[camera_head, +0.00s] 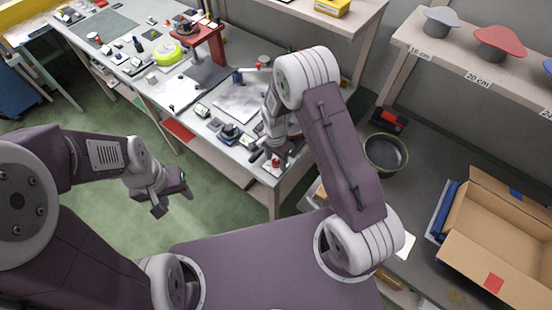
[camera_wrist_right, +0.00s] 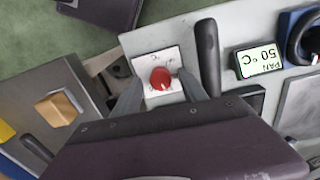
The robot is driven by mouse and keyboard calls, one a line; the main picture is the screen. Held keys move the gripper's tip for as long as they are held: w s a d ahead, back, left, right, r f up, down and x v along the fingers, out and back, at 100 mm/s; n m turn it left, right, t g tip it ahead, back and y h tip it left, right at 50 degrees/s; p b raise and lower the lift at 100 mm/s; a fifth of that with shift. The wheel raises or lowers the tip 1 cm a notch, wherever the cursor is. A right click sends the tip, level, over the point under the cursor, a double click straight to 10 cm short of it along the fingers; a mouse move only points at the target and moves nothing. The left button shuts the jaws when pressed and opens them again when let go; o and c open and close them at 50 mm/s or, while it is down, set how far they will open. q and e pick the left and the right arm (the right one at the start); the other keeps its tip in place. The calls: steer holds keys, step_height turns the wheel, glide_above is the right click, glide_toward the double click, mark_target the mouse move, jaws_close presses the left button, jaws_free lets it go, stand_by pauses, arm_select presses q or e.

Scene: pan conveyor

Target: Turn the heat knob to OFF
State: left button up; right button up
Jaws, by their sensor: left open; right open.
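The heat knob is a red round knob on a white square plate (camera_wrist_right: 144,64). In the right wrist view the red knob (camera_wrist_right: 160,77) sits between the fingertips of my right gripper (camera_wrist_right: 158,88). The fingers are spread, one on each side of it; I cannot tell whether they touch it. A pale mark shows on the knob, but the plate's lettering is too small to read. In the head view the knob (camera_head: 276,162) is at the bench's near corner, under my right gripper (camera_head: 272,151). My left gripper (camera_head: 173,200) is open and empty over the green floor.
A display (camera_wrist_right: 258,60) reading "PAN 50 °C", upside down, and a black handle (camera_wrist_right: 207,50) are beside the knob. In the head view, a dark pan (camera_head: 386,153) and an open cardboard box (camera_head: 500,235) stand at right.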

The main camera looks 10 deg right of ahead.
steer(key=shift+w+f, duration=0.1)
steer(key=shift+f, duration=0.05)
steer(key=shift+c, duration=0.2)
jaws_close()
